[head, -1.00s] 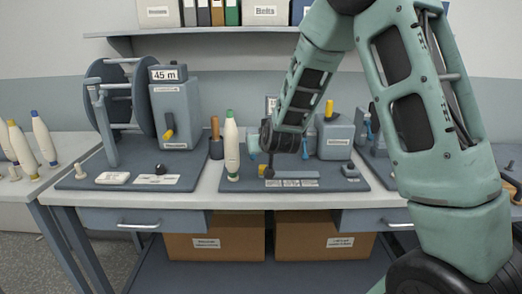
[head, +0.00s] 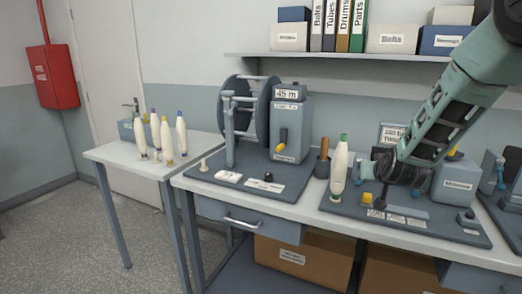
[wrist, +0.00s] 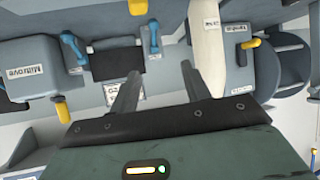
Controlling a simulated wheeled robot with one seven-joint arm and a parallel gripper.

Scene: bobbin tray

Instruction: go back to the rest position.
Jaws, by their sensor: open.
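My gripper (head: 368,167) is at the right in the head view, over the middle of the bench. It shows larger in the wrist view (wrist: 158,85), with its two fingers spread apart and nothing between them. A white bobbin with a green tip (head: 339,170) stands upright on the right-hand grey base plate, just left of my gripper. A white bobbin body (wrist: 207,50) appears beside the right finger in the wrist view. I cannot tell whether finger and bobbin touch.
A winder with a grey drum (head: 262,105) and a "45 m" box (head: 291,125) stands mid-bench. A side table (head: 110,153) at left holds several bobbins. A shelf (head: 350,56) runs above the bench. The floor at left (head: 80,225) is clear.

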